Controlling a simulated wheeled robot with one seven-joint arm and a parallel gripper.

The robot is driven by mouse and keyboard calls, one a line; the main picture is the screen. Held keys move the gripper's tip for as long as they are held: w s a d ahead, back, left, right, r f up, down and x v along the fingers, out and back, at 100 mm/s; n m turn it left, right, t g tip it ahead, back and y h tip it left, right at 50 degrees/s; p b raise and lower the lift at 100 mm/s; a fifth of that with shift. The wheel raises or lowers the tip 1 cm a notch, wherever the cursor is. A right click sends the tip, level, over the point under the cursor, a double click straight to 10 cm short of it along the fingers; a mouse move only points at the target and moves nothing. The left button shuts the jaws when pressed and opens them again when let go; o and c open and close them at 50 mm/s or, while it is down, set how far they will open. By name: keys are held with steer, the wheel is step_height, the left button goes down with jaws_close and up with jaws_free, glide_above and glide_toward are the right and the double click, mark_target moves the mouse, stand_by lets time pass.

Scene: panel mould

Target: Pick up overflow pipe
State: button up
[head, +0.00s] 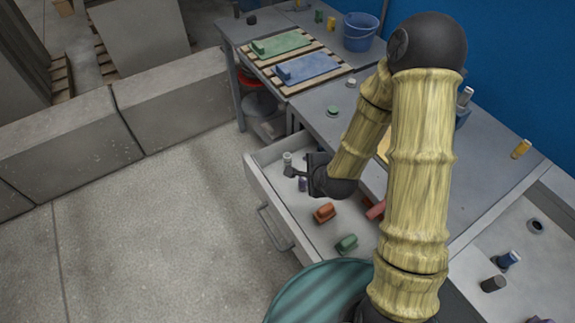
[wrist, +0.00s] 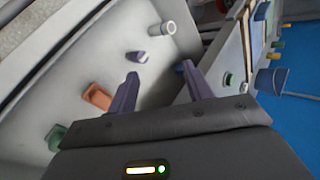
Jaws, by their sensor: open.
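A pale grey hollow-ended cylinder (head: 287,158), which looks like the overflow pipe, is in the open drawer (head: 271,190) near its far end. It also shows in the wrist view (wrist: 163,28), beyond my fingertips. My gripper (head: 295,173) is over the drawer, just on the near side of the pipe. In the wrist view my gripper (wrist: 158,70) has its two fingers apart with nothing held between them. The pipe is apart from both fingers in that view.
The worktop and a blue bucket (head: 360,32) are beyond. A sink with a dark cylinder (head: 493,284) is at right. Floor at left is clear.

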mark_target(287, 159)
steer(key=a+f+m+t+b, duration=0.2)
steer(key=f+m+t, duration=0.3)
steer(key=m, duration=1.3)
steer(key=shift+a+f+h, duration=0.3)
steer(key=shift+a+f, duration=0.55)
steer(key=shift+f, duration=0.1)
steer(key=shift+f+b, duration=0.1)
steer(key=shift+b, duration=0.45)
steer(key=b+x, duration=0.2)
steer(key=b, duration=0.4)
steer(key=shift+f, duration=0.1)
steer(key=shift+w+f+b, duration=0.1)
steer(key=shift+w+b, duration=0.1)
steer(key=shift+b, duration=0.65)
steer(key=x, duration=0.5)
steer(key=b+x, duration=0.1)
steer(key=x, duration=0.2)
steer(key=shift+w+a, duration=0.2)
steer(key=shift+w, duration=0.15)
steer(key=shift+w+f, duration=0.1)
steer(key=shift+w, duration=0.35)
